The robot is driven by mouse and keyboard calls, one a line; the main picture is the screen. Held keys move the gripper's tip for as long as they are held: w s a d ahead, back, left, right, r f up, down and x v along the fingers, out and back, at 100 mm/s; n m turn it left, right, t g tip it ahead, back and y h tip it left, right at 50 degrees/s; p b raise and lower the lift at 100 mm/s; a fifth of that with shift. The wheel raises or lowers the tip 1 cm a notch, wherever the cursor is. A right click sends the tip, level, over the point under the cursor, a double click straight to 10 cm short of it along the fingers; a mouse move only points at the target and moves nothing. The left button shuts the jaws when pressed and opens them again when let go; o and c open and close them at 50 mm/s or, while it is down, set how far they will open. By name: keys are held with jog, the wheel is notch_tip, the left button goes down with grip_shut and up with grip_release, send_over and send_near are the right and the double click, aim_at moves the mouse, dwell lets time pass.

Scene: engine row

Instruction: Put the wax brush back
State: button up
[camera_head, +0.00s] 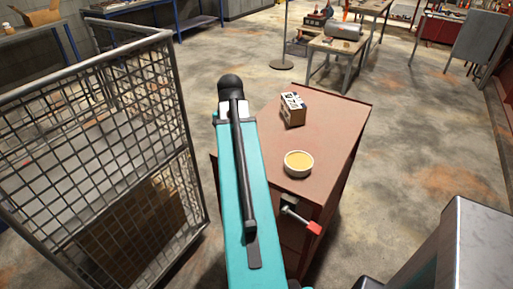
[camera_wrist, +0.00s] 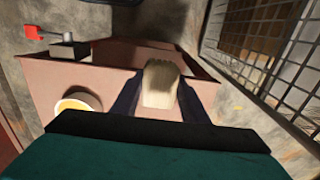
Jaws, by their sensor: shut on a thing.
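My gripper (camera_wrist: 162,92) shows in the wrist view, its dark fingers closed on the sides of a pale cream piece, which I take to be the wax brush (camera_wrist: 160,82). Only this blocky pale part of the brush shows; the rest is hidden. It is over the reddish-brown cabinet top (camera_head: 335,135); I cannot tell whether it touches it. A white bowl with yellowish contents (camera_head: 298,163) stands on the cabinet; it also shows left of my gripper in the wrist view (camera_wrist: 76,104). In the head view my teal arm hides my gripper and the brush.
A small printed box (camera_head: 292,109) stands farther back on the cabinet. A wire mesh cage (camera_head: 95,125) stands close on the left. A grey metal block (camera_head: 480,245) is at the lower right.

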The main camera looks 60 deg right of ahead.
jog(key=d+p, duration=0.1)
jog(key=d, duration=0.4)
jog(key=d+f+p, duration=0.1)
jog(key=d+p, duration=0.1)
jog(key=d, duration=0.3)
jog(key=w+d+p, duration=0.1)
jog(key=d, duration=0.5)
jog(key=shift+f, duration=0.2)
jog(key=shift+f, duration=0.1)
jog(key=shift+f+p, duration=0.95)
jog(key=shift+f, duration=0.75)
jog(key=shift+f, duration=0.2)
jog(key=o, duration=1)
jog(key=shift+o, duration=0.2)
jog(key=shift+r, duration=0.3)
